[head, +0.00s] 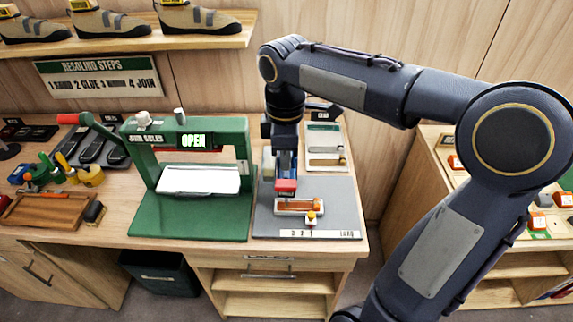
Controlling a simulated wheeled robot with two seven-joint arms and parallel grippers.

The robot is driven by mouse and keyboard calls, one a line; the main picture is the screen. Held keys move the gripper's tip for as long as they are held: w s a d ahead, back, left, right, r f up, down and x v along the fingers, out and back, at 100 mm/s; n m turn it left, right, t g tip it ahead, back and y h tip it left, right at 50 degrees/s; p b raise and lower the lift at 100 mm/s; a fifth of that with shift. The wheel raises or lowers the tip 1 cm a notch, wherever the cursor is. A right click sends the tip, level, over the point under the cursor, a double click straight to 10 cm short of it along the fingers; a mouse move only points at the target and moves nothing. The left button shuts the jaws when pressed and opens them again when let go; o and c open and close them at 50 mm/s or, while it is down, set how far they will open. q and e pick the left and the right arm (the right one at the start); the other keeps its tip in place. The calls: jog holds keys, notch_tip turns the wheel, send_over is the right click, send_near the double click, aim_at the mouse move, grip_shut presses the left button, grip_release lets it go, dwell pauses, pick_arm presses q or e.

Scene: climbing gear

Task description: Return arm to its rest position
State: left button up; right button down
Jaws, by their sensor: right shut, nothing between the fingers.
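My right arm comes in from the right, bends over the bench and points down. Its gripper (285,180) is shut and empty at the back part of the grey board (340,212) on the bench's right side. A red piece (286,186) shows at the fingertips; I cannot tell whether they touch it. Just in front, an orange piece lies in a small pale holder (299,206) with a yellow knob. My left gripper is not in view.
A green press (190,222) marked OPEN, holding a white pad (199,180), stands close to the left of the gripper. A pale tray (325,146) lies behind it. Tools and a wooden tray (50,211) fill the bench's left. A shelving unit (431,178) stands to the right.

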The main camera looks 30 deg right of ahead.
jog(key=s+a+f+m+t+y, duration=0.2)
jog(key=s+f+m, duration=0.2)
jog(key=s+m, duration=0.2)
jog(key=s+a+f+m+t+y+b, duration=0.1)
jog(key=s+a+f+m+t, duration=0.1)
jog(key=s+m, duration=0.5)
jog(key=s+f+t, duration=0.1)
jog(key=s, duration=0.2)
jog(key=shift+s+f+t+y+b, duration=0.3)
jog(key=shift+f+y, duration=0.05)
jog(key=shift+y, duration=0.05)
jog(key=shift+d, duration=0.1)
